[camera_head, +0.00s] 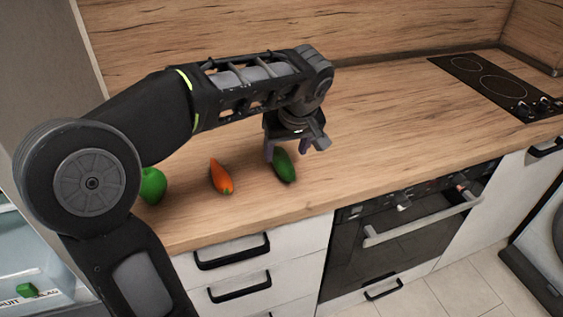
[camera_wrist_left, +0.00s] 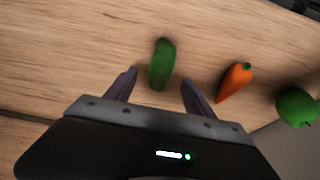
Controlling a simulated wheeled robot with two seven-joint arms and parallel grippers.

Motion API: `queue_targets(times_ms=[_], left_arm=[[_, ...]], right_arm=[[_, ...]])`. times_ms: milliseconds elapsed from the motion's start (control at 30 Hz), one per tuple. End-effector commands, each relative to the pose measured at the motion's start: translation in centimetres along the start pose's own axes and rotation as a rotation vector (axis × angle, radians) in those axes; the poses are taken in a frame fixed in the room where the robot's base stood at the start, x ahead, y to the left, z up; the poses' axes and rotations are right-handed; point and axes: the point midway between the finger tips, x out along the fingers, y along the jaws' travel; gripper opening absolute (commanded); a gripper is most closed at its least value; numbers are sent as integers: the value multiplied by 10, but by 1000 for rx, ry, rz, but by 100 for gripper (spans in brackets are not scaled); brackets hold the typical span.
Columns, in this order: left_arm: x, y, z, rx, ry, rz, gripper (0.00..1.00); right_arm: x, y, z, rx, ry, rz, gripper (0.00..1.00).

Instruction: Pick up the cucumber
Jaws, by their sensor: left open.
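The green cucumber (camera_head: 284,167) lies on the wooden worktop below my left gripper in the head view. In the left wrist view the cucumber (camera_wrist_left: 162,65) lies just ahead of the fingertips, roughly centred between them. My left gripper (camera_head: 296,150) points down from above the worktop, its fingers apart and empty; both fingers of the gripper (camera_wrist_left: 159,82) also show in the left wrist view. Part of the cucumber's upper end is close behind the gripper in the head view. My right gripper is not in view.
An orange carrot (camera_head: 221,177) lies left of the cucumber, and a green apple or pepper (camera_head: 152,186) lies further left, partly behind my arm. A hob (camera_head: 495,84) is at the back right. The worktop's front edge runs above drawers and an oven (camera_head: 400,235).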

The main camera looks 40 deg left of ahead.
Motion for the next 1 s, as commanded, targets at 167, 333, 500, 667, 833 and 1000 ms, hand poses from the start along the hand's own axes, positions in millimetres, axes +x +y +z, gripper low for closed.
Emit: queue_targets(times_ms=[167,333,500,667,833,1000], left_arm=[[4,0,0,0,0,0,62],[4,0,0,0,-1,0,62],[20,-2,0,0,-4,-3,62],[44,-2,0,1,-3,-2,62],[56,-2,0,0,-1,0,62],[56,-2,0,0,-1,1,62]], right_arm=[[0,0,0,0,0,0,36],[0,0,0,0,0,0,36],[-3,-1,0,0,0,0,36],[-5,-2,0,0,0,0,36],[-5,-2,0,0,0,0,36],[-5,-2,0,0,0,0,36]])
